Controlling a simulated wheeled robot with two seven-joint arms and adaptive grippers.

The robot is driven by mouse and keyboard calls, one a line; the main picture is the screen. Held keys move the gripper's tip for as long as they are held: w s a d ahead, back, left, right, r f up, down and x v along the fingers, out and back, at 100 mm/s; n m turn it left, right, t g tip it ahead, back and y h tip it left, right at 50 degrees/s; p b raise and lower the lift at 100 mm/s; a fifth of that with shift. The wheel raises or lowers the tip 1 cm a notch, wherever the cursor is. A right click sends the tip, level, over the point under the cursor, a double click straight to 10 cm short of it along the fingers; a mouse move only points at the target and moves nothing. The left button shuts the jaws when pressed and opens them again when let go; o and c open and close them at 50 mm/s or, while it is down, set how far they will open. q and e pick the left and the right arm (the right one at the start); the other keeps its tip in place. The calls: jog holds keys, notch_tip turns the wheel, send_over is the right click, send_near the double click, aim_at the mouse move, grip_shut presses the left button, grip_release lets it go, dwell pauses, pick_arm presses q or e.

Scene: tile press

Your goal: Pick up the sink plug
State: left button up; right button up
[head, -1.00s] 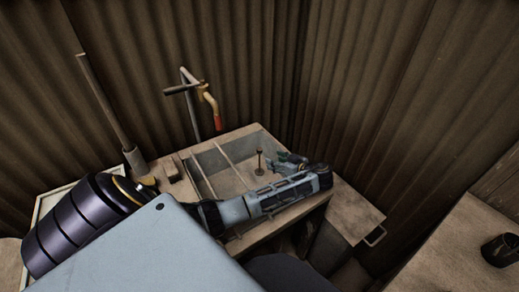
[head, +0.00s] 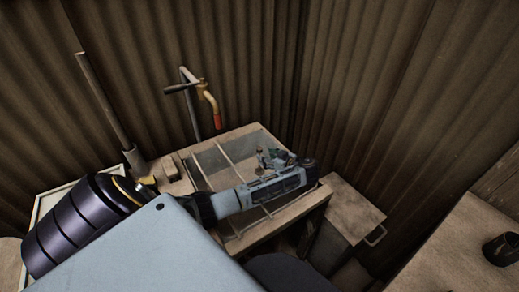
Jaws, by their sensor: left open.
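The sink plug (head: 261,152) is a small dark upright stem with a knob, in the sink basin (head: 220,163) under the tap. My left gripper (head: 268,158) reaches in from the left over the basin, and its fingers overlap the plug in the picture. The gripper is open. Its fingers and wrist hide the lower part of the plug, and I cannot tell whether they touch it. My right gripper is not in view.
A tap with a red-tipped spout (head: 216,121) rises behind the basin. A long wooden handle (head: 104,102) leans at the left. A box with a metal handle (head: 351,212) stands right of the sink. A dark cup (head: 502,250) sits on the right-hand surface.

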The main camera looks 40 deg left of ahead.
pick_arm(q)
jog(key=shift+x, duration=2.3)
jog(key=c, duration=1)
grip_shut()
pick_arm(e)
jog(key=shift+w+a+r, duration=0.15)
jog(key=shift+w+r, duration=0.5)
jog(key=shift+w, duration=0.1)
